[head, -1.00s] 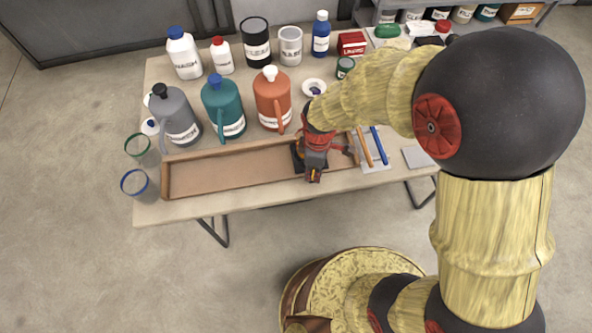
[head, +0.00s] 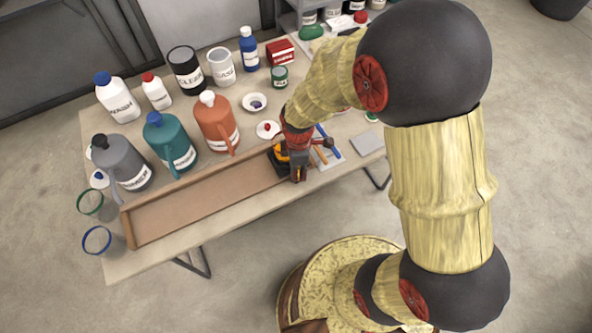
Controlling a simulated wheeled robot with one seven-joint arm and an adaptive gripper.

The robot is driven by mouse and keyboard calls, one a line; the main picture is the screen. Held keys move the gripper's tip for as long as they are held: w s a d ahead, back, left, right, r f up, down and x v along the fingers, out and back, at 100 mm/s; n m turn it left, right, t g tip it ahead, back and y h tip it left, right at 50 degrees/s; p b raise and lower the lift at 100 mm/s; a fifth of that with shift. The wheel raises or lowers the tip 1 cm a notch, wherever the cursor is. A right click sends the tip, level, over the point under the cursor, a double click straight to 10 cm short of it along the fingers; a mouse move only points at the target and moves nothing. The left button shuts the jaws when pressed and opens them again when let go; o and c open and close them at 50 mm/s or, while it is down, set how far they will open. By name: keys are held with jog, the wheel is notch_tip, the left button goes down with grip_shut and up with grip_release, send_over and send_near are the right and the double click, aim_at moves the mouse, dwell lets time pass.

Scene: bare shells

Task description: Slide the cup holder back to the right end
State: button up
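A long shallow wooden channel (head: 190,204) lies along the front of the table. A small black cup holder (head: 274,160), with something yellow-orange showing at its top, sits in the channel toward its right end. My gripper (head: 298,176) is down at the holder's right side and hides part of it. Whether the fingers touch or grip the holder cannot be seen. The right end of the channel is mostly hidden behind my gripper.
Three jugs, grey (head: 122,163), teal (head: 170,143) and orange (head: 216,124), stand behind the channel. Two glasses, green-rimmed (head: 90,202) and blue-rimmed (head: 97,240), stand at its left end. Pens on a pale sheet (head: 330,158) and a grey square (head: 367,143) lie to the right.

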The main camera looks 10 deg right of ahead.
jog(key=shift+o, duration=1)
jog(key=shift+d, duration=0.35)
jog(key=shift+w+a, duration=0.1)
jog(key=shift+r, duration=0.25)
notch_tip(320, 180, up, 12)
jog(key=shift+f, duration=0.25)
